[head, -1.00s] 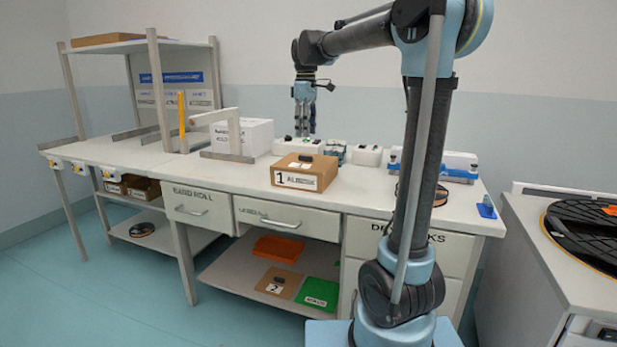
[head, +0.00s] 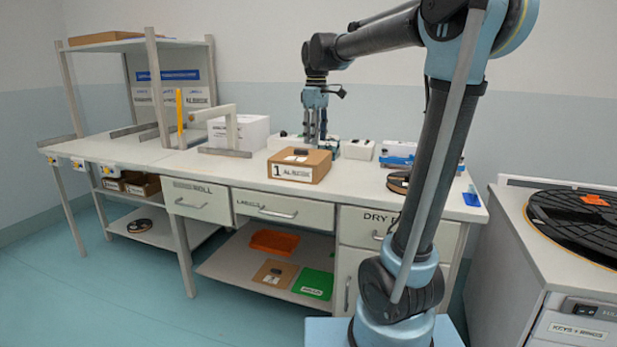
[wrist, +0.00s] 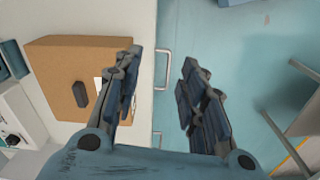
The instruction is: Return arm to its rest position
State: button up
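My gripper (head: 314,128) hangs down over the workbench (head: 370,205) on my bent arm, behind the box marked 1 in the head view. In the wrist view my gripper (wrist: 158,88) has its two fingers spread wide with nothing between them. The brown cardboard box marked 1 (head: 299,167) sits on the bench top with a small black object on its lid. In the wrist view the box (wrist: 62,75) lies left of the fingers, and the gap between them shows the bench's front edge, drawer handles and blue floor.
White devices (head: 357,149) and a white box (head: 240,131) stand along the back of the bench. A black reel (head: 575,220) lies on the cabinet at right. Below are an orange tray (head: 275,241) and a green item (head: 314,284). The floor at left is clear.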

jog(key=s+d+f+m+t, duration=0.1)
jog(key=s+d+f+m, duration=0.5)
jog(key=s+f, duration=0.7)
jog(key=s+d+f+m, duration=0.5)
jog(key=s+d+f, duration=0.5)
jog(key=s+f, duration=0.3)
jog(key=shift+s+d+f+m+t, duration=0.3)
jog(key=shift+s+f+m+t, duration=0.1)
jog(key=shift+s, duration=0.2)
